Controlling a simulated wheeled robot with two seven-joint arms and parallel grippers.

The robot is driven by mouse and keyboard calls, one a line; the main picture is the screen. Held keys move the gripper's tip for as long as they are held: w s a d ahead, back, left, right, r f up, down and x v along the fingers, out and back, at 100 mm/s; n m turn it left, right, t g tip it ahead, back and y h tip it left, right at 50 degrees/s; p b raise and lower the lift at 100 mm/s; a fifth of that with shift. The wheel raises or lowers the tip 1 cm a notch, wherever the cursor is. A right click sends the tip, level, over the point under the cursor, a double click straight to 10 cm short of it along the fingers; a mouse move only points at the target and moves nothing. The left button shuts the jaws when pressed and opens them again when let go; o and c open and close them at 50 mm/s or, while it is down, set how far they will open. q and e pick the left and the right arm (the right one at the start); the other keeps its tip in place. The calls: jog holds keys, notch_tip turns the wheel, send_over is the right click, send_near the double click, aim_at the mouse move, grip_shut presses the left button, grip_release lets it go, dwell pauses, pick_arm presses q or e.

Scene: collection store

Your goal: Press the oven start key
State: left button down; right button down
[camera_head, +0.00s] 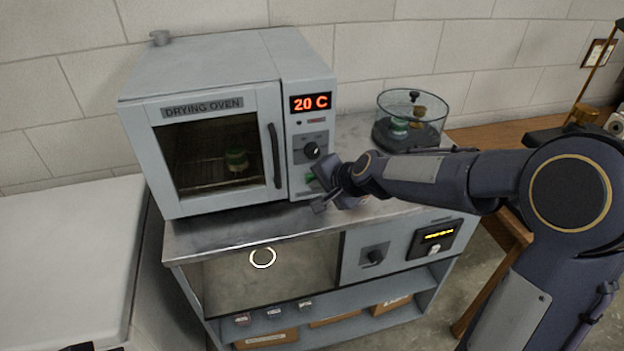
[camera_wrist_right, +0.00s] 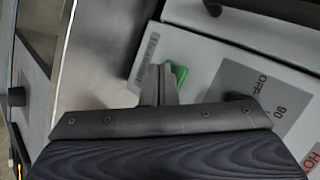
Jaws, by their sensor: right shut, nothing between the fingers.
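The drying oven (camera_head: 200,75) is a grey box with a shut glass door. Its red display (camera_head: 310,102) reads 20 C, and a black knob (camera_head: 312,150) sits below. The green start key (camera_head: 310,178) is low on the panel, partly covered by my right gripper (camera_head: 322,188). In the right wrist view the green key (camera_wrist_right: 179,74) shows just beside the tips of my right gripper (camera_wrist_right: 158,78). The right gripper is shut and empty. I cannot tell whether its tips touch the key or the panel. My left gripper is not in view.
A glass desiccator (camera_head: 411,115) stands right of the oven on the metal bench top (camera_head: 235,226). A white-topped unit (camera_head: 65,250) stands at left.

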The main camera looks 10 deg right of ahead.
jog(key=shift+w, duration=0.45)
dwell(0.6)
jog(key=shift+s, duration=0.85)
jog(key=shift+s, duration=0.1)
jog(key=s, duration=0.4)
jog(key=shift+s+d+p, duration=0.1)
jog(key=shift+s+p, duration=0.2)
jog(key=shift+s, duration=0.1)
dwell(0.5)
